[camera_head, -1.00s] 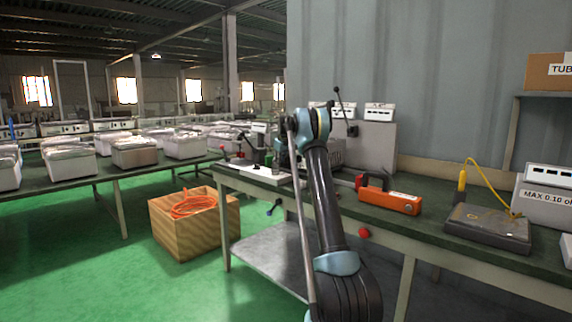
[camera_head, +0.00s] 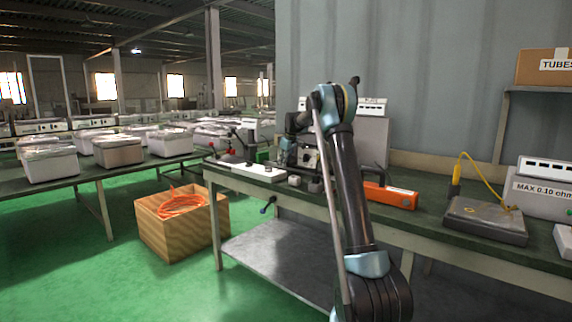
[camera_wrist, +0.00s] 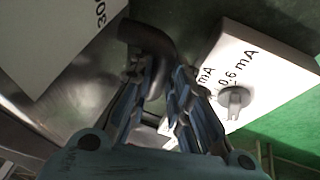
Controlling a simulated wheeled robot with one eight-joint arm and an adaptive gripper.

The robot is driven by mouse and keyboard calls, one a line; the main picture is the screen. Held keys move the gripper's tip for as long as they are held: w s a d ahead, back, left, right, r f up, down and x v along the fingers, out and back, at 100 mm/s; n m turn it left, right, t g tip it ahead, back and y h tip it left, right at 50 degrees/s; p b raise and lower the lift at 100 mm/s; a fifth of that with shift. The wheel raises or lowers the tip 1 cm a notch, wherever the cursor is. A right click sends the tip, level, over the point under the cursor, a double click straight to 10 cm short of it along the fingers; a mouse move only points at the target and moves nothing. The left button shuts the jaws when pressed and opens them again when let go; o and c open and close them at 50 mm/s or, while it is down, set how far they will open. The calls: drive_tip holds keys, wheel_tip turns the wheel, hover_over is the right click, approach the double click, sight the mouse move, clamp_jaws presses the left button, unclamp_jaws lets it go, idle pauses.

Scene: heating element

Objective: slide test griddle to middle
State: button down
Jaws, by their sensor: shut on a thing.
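In the wrist view, my gripper (camera_wrist: 160,95) is shut on a dark curved handle (camera_wrist: 150,42). A shiny metal surface (camera_wrist: 85,85) lies beside and beyond the handle; I cannot tell for sure that it is the test griddle. A white box (camera_wrist: 262,75) marked 0.6 mA, with a grey knob, is just right of the fingers. In the head view, my gripper (camera_head: 288,145) is at the left part of the green-topped bench, among several devices, and its fingertips are too small to make out.
An orange tool (camera_head: 392,195) lies right of my arm. A dark flat plate (camera_head: 485,220) with a yellow cable is farther right, beside a box marked MAX 0.10 ohm (camera_head: 545,190). A white strip box (camera_head: 245,171) lies at the bench's left end. A wooden crate (camera_head: 180,230) stands on the floor.

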drive_tip(key=c, duration=1.5)
unclamp_jaws()
drive_tip(key=shift+d, duration=0.15)
drive_tip(key=shift+r, duration=0.15)
drive_tip(key=v, duration=1.1)
drive_tip(key=shift+r, duration=0.3)
